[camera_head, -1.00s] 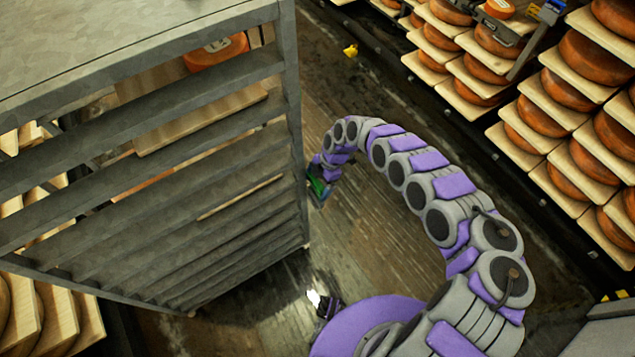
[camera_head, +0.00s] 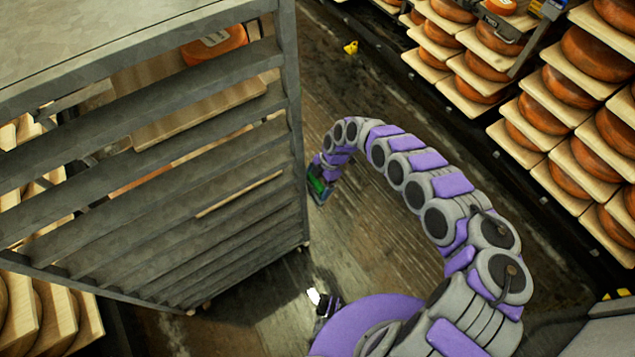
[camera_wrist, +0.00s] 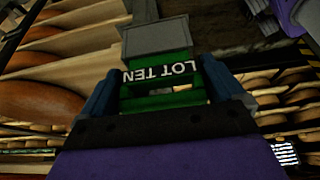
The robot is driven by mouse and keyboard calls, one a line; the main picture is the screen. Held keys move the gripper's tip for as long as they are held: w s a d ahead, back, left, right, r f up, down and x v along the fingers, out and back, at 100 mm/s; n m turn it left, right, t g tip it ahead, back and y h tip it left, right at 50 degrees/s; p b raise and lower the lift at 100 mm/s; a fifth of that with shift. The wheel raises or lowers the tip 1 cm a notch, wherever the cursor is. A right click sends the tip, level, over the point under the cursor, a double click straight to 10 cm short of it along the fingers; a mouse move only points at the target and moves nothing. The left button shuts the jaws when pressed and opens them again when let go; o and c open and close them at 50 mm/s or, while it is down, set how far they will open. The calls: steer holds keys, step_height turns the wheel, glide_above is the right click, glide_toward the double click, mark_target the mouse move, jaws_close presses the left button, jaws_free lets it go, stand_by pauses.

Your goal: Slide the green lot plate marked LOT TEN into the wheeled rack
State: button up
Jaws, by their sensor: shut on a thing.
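The green lot plate (camera_wrist: 160,88) shows in the wrist view between the blue fingers of my gripper (camera_wrist: 163,85), its LOT TEN lettering upside down. My gripper is shut on it. A grey block (camera_wrist: 155,37) lies at the plate's far end in that view; I cannot tell if it is part of the plate or of the rack. In the head view the plate is a small green patch (camera_head: 317,185) at the end of my purple and grey arm. It is close beside the right post of the grey wheeled rack (camera_head: 295,120); I cannot tell whether they touch.
Inside the rack are wooden boards (camera_head: 195,115) and an orange cheese wheel (camera_head: 214,46). Shelves of cheese wheels (camera_head: 598,60) stand at the right. A small yellow object (camera_head: 351,47) lies on the floor. The wooden floor (camera_head: 385,245) between rack and arm is clear.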

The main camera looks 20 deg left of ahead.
steer(key=shift+f+b, duration=0.4)
steer(key=shift+f, duration=0.45)
steer(key=o, duration=0.7)
steer(key=p+v, duration=0.2)
steer(key=v, duration=1.5)
steer(key=shift+w+p, duration=0.2)
steer(key=shift+p, duration=0.2)
steer(key=shift+d+r, duration=0.1)
